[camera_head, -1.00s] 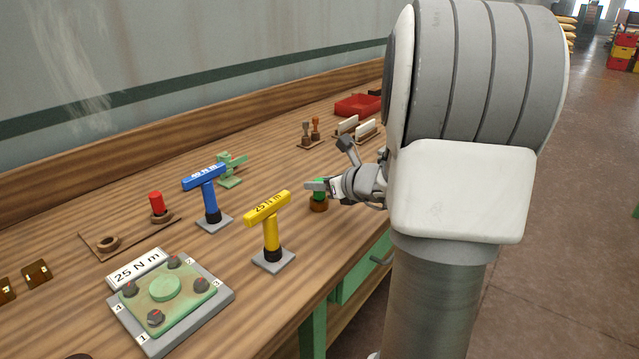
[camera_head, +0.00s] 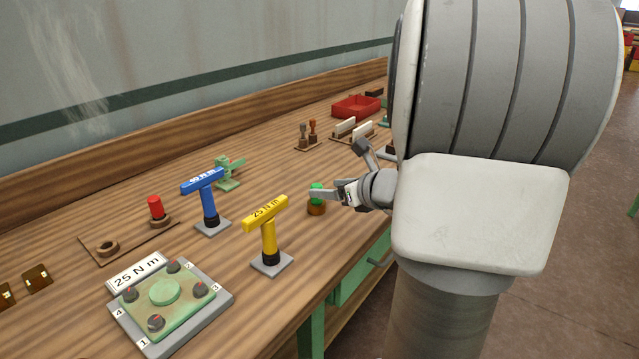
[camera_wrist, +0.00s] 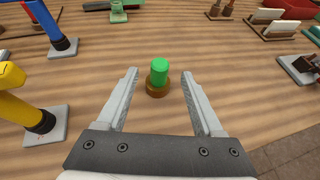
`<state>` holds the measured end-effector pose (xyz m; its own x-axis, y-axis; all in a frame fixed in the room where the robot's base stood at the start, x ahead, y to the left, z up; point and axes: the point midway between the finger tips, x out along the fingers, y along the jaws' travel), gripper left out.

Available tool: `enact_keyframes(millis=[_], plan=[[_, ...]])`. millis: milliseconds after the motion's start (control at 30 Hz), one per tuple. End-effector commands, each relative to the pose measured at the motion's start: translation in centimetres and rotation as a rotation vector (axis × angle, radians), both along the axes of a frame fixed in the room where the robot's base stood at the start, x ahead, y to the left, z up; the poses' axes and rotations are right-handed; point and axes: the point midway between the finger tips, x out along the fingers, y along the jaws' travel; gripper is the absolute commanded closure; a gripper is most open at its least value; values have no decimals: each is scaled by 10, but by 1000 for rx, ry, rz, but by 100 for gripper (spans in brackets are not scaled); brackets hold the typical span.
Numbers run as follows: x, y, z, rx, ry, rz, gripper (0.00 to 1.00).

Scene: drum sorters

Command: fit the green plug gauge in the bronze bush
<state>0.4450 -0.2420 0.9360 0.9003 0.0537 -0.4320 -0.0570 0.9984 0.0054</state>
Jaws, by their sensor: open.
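The green plug gauge (camera_wrist: 159,70) stands upright in a round brown base (camera_wrist: 158,90) on the bench. I cannot tell whether this base is bronze. The plug also shows in the head view (camera_head: 317,186), partly covered by a finger. My gripper (camera_wrist: 160,73) is open, with one finger on each side of the plug and a gap on both sides. In the head view my gripper (camera_head: 322,194) is level with the plug.
A yellow T-handle tool (camera_head: 267,225) and a blue one (camera_head: 207,195) stand left of my gripper. A green fixture plate (camera_head: 165,292) lies at the front left. A green clamp (camera_head: 228,178), stamps (camera_head: 308,132) and a red tray (camera_head: 356,107) are farther back.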

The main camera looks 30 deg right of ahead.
Motion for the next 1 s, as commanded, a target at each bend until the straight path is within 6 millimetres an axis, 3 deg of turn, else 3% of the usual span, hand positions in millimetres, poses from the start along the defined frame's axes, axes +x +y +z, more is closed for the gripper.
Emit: enact_keyframes(millis=[33, 300, 500, 1000], plan=[[-13, -1, 11, -2, -1, -4, 31], [-71, -5, 38, -1, -1, -4, 31], [-98, -6, 49, -1, -1, -2, 31], [-108, -6, 52, 0, 0, 0, 31]])
